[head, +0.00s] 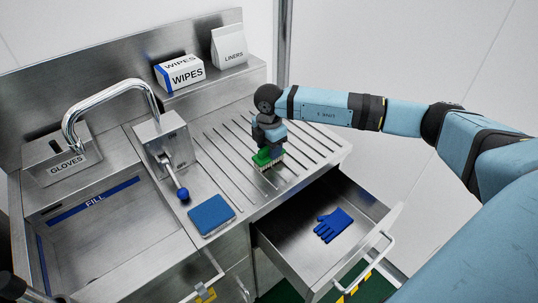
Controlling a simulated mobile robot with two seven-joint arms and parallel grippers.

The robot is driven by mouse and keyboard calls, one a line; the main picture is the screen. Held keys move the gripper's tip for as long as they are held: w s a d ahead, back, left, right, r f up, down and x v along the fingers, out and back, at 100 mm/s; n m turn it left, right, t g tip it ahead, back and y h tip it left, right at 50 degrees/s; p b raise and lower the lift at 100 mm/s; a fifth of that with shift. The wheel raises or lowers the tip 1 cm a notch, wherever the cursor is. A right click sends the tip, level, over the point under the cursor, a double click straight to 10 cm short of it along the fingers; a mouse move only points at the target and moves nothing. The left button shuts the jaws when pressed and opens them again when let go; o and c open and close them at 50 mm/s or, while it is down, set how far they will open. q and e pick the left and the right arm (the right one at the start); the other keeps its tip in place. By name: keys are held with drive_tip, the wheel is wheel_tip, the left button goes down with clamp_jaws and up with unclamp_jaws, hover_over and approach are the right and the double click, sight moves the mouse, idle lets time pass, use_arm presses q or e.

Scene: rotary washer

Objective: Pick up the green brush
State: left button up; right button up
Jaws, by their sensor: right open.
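The green brush (264,158) stands on the ribbed steel drainboard with its pale bristles down. My right gripper (266,147) is directly above it, pointing down, with its fingertips at the top of the brush. The gripper is open. It hides the upper part of the brush, and I cannot tell whether the fingers touch it.
A blue sponge (211,215) lies on the drainboard's front left, near a blue-knobbed lever (183,193). The sink basin (110,235) and curved faucet (108,86) are left. Below, an open drawer (290,248) holds a blue glove (333,225). Wipes (180,73) and liners (230,46) stand behind.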

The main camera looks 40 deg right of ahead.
clamp_jaws()
idle(0.3)
